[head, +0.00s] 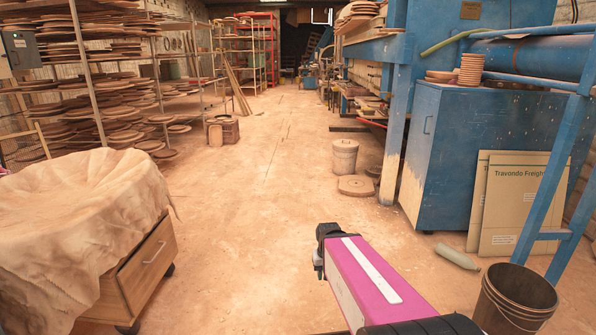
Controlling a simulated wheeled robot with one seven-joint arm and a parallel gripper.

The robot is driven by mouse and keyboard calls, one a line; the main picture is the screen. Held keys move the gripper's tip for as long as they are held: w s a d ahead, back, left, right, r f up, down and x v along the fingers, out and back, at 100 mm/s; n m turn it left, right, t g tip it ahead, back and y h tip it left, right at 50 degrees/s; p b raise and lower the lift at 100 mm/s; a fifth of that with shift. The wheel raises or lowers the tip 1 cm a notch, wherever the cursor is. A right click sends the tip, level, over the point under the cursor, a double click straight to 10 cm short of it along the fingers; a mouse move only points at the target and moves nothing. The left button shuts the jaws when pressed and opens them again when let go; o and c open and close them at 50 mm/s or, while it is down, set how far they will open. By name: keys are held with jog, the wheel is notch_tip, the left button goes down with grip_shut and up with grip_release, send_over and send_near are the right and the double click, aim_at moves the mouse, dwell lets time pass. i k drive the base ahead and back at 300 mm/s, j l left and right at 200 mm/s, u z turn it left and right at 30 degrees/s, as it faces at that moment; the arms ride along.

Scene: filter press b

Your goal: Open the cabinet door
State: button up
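A blue cabinet (495,150) stands on the right. Its narrower, lighter face (419,150) looks towards the aisle and carries a slim vertical handle (427,124); this face appears closed. A low wooden cabinet (135,275) on casters stands at lower left, partly under a draped cloth. Its front has a bar handle (153,252) and looks closed. The dark end of my arm, with my gripper (318,265), is at lower middle, over the open floor between the two cabinets and touching neither. The fingers are too small and hidden to tell whether they are open.
The aisle floor (250,180) is clear. A bucket (344,157) and a flat round piece (356,186) stand left of the blue cabinet. A grey cylinder (457,257), a dark bin (514,300) and leaning cardboard (515,200) are at right. Loaded shelves (100,80) line the left.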

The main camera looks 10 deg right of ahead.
aim_at(423, 107)
jog(key=i+z, duration=0.25)
jog(key=i, duration=0.25)
jog(key=i+j+z, duration=0.2)
jog(key=i, duration=0.3)
jog(key=i+j+z, duration=0.25)
jog(key=i, duration=0.25)
jog(key=l, duration=0.1)
